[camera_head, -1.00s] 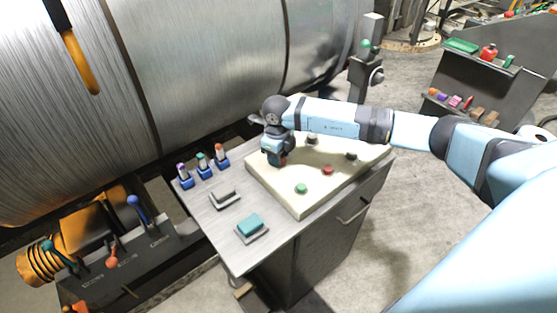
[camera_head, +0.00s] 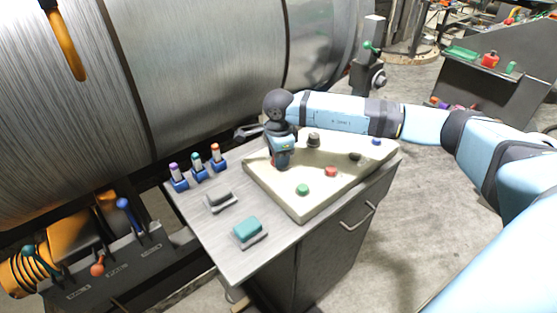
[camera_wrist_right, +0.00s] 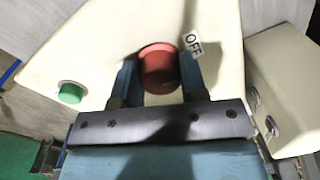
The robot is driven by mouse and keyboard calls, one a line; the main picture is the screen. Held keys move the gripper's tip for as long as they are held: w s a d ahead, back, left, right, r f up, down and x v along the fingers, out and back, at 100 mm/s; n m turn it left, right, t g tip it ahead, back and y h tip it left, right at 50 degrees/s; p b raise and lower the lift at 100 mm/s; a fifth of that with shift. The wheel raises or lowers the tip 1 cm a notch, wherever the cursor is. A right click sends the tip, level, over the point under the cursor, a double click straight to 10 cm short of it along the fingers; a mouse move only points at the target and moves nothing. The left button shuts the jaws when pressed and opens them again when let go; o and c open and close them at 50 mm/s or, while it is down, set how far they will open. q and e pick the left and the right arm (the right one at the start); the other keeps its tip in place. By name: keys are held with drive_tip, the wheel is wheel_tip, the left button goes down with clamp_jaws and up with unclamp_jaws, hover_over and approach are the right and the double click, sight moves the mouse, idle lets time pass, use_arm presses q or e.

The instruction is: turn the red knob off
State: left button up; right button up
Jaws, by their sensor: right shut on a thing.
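The red knob (camera_wrist_right: 159,68) sits on a cream panel, between the two fingers of my right gripper (camera_wrist_right: 160,80) in the right wrist view. The fingers are shut on its sides. A white "OFF" label (camera_wrist_right: 193,44) is just to the upper right of the knob. In the head view, my right gripper (camera_head: 281,162) points down onto the left part of the cream panel (camera_head: 318,205), and it mostly hides the knob there. My left gripper is not in view.
The panel also carries a green button (camera_head: 302,189), a red button (camera_head: 331,171), a black knob (camera_head: 354,156) and a blue button (camera_head: 376,142). Coloured switches (camera_head: 197,167) and a teal pedal-like button (camera_head: 247,230) stand on the grey cabinet top.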

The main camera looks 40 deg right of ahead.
drive_tip(key=shift+n+b, duration=0.35)
drive_tip(key=shift+n, duration=0.35)
drive_tip(key=o, duration=0.9)
drive_tip(key=shift+r, duration=0.25)
drive_tip(key=r, duration=1.3)
drive_tip(key=shift+s+r, duration=0.2)
drive_tip(key=shift+s, duration=0.05)
